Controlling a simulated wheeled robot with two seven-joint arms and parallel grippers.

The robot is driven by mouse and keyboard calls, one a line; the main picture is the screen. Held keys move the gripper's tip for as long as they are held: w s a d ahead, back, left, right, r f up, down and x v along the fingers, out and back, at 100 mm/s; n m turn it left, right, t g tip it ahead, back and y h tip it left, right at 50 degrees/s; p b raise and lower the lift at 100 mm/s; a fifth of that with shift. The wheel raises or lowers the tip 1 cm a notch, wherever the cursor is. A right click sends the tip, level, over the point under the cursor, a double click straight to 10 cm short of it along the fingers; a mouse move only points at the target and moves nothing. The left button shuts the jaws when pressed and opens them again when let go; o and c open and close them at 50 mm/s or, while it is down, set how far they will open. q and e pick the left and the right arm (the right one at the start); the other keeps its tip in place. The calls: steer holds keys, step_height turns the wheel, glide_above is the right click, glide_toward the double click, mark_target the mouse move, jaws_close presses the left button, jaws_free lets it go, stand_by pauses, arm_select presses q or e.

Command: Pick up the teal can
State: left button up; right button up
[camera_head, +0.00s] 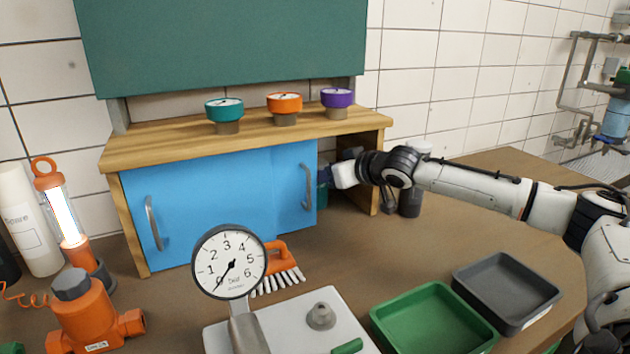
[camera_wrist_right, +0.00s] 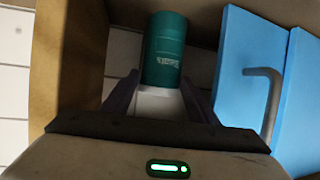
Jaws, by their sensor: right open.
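The teal can (camera_wrist_right: 163,52) stands inside the open part of the blue-doored cabinet (camera_head: 200,205). In the head view only a small teal patch of it (camera_head: 322,192) shows beside the door edge. My right gripper (camera_head: 328,176) reaches into the cabinet opening from the right. In the right wrist view its two dark fingers (camera_wrist_right: 160,92) are apart, one on each side of the can's lower end. I cannot tell whether they touch it. A pale surface lies between the fingers below the teal part. My left gripper is not in view.
The blue sliding doors with grey handles close the cabinet's left side. Teal, orange and purple gauges (camera_head: 285,106) stand on its wooden top. A dark bottle (camera_head: 410,198) stands right of it. A dial gauge (camera_head: 230,262), brush (camera_head: 278,270), green tray (camera_head: 432,318) and grey tray (camera_head: 507,290) occupy the front.

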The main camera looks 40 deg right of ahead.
steer(key=shift+w+f, duration=0.25)
steer(key=shift+w, duration=0.4)
steer(key=c, duration=0.7)
steer(key=shift+r, duration=0.1)
steer(key=shift+c, duration=1.1)
